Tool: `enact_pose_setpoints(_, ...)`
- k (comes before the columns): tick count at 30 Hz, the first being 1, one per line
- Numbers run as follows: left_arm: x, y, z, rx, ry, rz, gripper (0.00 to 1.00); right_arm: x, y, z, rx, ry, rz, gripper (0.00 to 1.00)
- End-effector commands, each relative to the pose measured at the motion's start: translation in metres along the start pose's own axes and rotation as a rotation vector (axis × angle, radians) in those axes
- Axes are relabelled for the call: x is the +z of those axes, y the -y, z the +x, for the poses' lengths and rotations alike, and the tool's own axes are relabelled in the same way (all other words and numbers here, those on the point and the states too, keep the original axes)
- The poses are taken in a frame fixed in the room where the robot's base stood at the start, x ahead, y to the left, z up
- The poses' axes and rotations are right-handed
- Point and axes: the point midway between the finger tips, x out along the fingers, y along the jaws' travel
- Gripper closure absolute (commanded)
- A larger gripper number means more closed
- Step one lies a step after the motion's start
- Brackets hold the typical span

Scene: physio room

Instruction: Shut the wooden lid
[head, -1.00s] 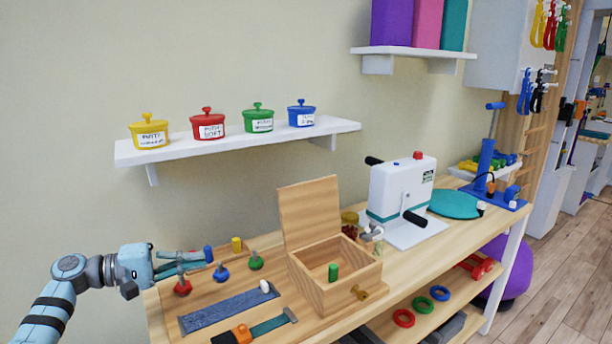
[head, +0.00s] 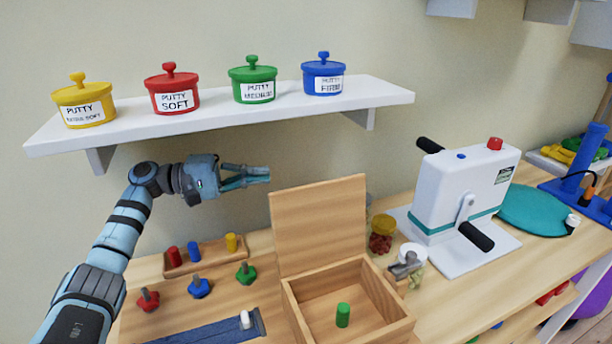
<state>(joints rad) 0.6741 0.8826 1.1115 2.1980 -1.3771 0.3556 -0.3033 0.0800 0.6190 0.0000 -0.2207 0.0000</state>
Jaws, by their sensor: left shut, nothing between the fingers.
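The wooden lid (head: 320,222) stands upright at the back edge of the wooden box (head: 397,334), so the box is open. A green peg (head: 343,315) stands inside the box. My left gripper (head: 268,175) is shut and empty. In the picture it shows just above and left of the lid's top left corner, below the wall shelf; whether it is in front of or behind the lid I cannot tell. My right gripper is not in view.
The wall shelf (head: 215,117) with several putty pots is above the gripper. A peg rack (head: 204,255) and coloured knobs stand left of the box. Jars (head: 381,235) and a white crank machine (head: 455,195) stand to its right.

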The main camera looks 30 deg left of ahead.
Motion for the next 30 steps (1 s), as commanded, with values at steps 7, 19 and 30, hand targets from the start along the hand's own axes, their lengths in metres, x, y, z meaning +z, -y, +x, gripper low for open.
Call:
enact_pose_setpoints(7,-0.001,-0.001,0.055,0.003,0.002,0.0,1.0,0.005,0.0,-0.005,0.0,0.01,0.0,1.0)
enact_pose_setpoints(19,0.035,0.001,0.086,-0.002,-0.002,0.0,1.0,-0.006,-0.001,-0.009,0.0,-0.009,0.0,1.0)
enact_pose_setpoints(30,0.037,0.001,0.086,0.0,-0.002,-0.001,1.0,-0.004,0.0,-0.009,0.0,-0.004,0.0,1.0)
